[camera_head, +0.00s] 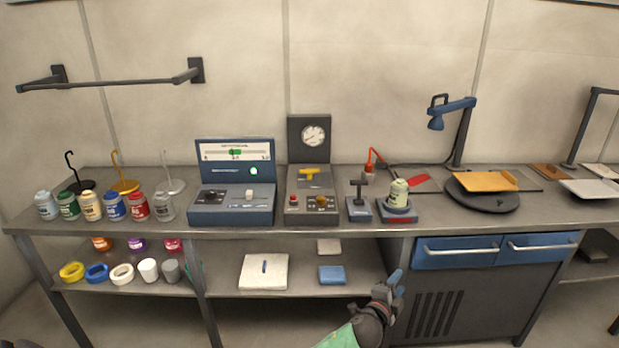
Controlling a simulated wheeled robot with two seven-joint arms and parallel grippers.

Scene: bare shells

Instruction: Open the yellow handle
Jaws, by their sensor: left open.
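The yellow handle (308,171) is a small T-shaped lever on the sloped top of a grey control box (312,192) with a round gauge (314,136) on its upright back panel. The box stands on the workbench, with a red button and a dark yellowish knob at its front. My left gripper (397,282) has blue fingertips and is low in front of the bench, below and right of the handle, well apart from it. It is open, and nothing shows between its fingers. My right gripper is not in view.
A blue meter box (234,182) stands just left of the control box. A small joystick box (359,208) and a can on a blue base (398,213) stand right of it. Several jars line the left of the bench (290,233). Blue drawers (455,252) are at right.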

